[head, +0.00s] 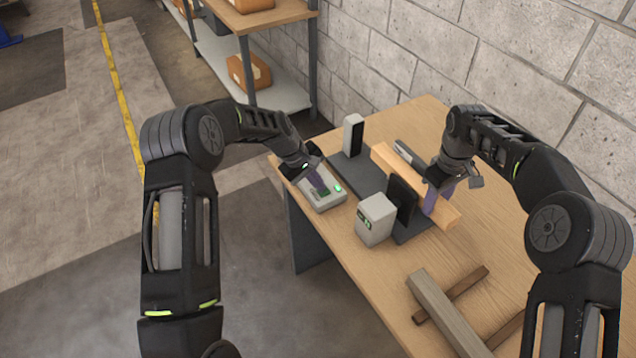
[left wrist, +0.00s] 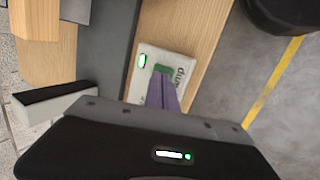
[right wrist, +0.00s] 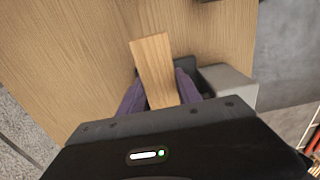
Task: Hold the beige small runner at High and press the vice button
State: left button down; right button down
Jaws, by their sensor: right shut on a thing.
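The beige small runner (head: 388,160) is a pale wooden bar, held between the vice's jaws; whether they touch it cannot be told. The vice has a dark base (head: 350,172), a near grey jaw block (head: 374,222) with a black pad (head: 402,194), and a far jaw (head: 353,136). My right gripper (head: 437,198) is shut on the runner near its right end; the runner also shows between its fingers in the right wrist view (right wrist: 152,62). My left gripper (head: 321,190) is shut, its fingertips at the green button (left wrist: 163,70) of the pale button box (head: 326,203). A green lamp (head: 338,188) is lit there.
A grey bar (head: 440,306) and brown sticks (head: 462,288) lie on the table's near side. A block wall (head: 400,60) runs behind the table. A shelf (head: 285,95) with brown boxes stands at the back left. The table's right part is clear.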

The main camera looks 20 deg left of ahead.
pick_arm(q)
jog(key=shift+w+d+r, duration=0.1)
jog(key=shift+w+r, duration=0.05)
jog(key=shift+r, duration=0.6)
pick_arm(e)
jog(key=shift+s+a+f, duration=0.15)
pick_arm(q)
notch_tip(320, 180, up, 5)
jog(key=shift+r, duration=0.15)
pick_arm(e)
jog(key=shift+a, duration=0.1)
dwell(0.9)
jog(key=c, duration=1.3)
grip_release()
jog(key=o, duration=0.5)
jog(key=shift+o, duration=0.3)
jog(key=shift+d+r, duration=0.2)
